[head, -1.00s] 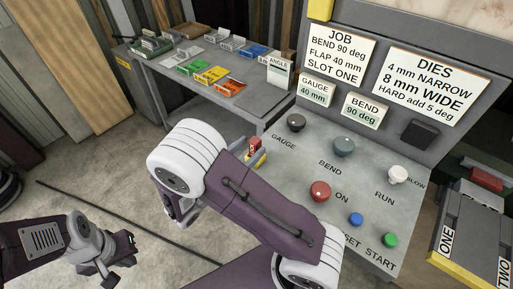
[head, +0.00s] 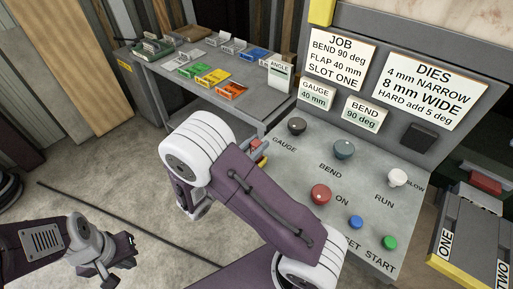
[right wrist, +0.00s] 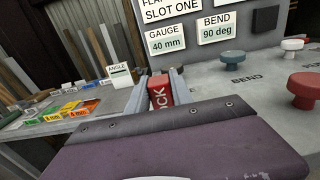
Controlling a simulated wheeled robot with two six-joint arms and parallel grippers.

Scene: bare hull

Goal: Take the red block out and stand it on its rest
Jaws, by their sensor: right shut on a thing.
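A red block (right wrist: 158,92) with white letters, of which "OCK" shows, is between the two fingers of my right gripper (right wrist: 161,80) in the right wrist view. My right gripper is shut on it. In the head view a bit of the red block (head: 256,144) shows beside the panel's left edge, and my right arm hides most of the gripper. What lies under the block is hidden. My left gripper (head: 101,274) is low at the left, over the floor and away from the block; its finger gap is unclear. I cannot make out a rest for the block.
A sloped control panel (head: 375,205) with knobs and buttons stands right of the block. A grey table (head: 180,80) with coloured trays and an ANGLE card is behind. A rack marked ONE and TWO (head: 470,240) is at right, with another red piece (head: 486,181) behind it.

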